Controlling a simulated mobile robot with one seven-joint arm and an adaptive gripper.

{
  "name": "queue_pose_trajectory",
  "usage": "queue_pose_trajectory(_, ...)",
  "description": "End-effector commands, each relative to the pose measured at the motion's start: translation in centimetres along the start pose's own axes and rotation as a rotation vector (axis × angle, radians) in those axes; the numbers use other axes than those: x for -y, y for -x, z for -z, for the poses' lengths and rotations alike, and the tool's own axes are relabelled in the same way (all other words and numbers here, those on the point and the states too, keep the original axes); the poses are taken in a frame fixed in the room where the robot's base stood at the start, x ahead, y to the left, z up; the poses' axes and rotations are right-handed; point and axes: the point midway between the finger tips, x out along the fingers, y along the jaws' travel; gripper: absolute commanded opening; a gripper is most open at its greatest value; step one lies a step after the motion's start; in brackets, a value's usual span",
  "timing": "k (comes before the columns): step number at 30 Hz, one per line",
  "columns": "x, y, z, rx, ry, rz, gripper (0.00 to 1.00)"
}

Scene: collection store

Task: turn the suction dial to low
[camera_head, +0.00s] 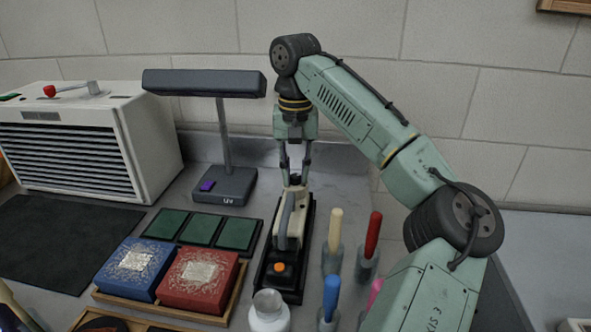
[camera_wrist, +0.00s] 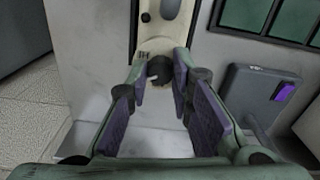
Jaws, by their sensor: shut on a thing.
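A cream hand-held vacuum (camera_head: 288,220) with a grey handle, black front and orange button lies in a narrow black tray (camera_head: 306,250). At its far end is a small dark round knob (camera_wrist: 158,68), which I take for the suction dial. The knob shows in the wrist view with a pale notch or mark on it. My gripper (camera_head: 295,180) points down over this end from above. In the wrist view its purple-padded fingers (camera_wrist: 161,78) are closed on the knob, one on each side. The dial's setting marks are not readable, and the fingers hide part of it.
A dark lamp (camera_head: 225,186) with a purple switch stands left of my gripper. A white vented box (camera_head: 70,145) with a red-tipped lever is farther left. Green pads (camera_head: 200,229), a blue box (camera_head: 137,268) and a red box (camera_head: 199,279) lie nearby. Colored-handled tools (camera_head: 372,236) stand right.

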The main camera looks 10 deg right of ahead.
Motion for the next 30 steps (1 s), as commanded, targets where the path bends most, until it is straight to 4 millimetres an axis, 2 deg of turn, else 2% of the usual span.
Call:
queue_pose_trajectory(6,0.02,0.01,0.00,0.000,0.000,0.000,0.00)
queue_pose_trajectory(17,0.04,0.02,-0.01,0.000,0.027,0.001,0.00)
queue_pose_trajectory(23,0.04,0.02,-0.01,0.000,0.119,0.001,0.00)
queue_pose_trajectory(30,0.04,0.02,-0.01,0.000,0.317,0.001,0.00)
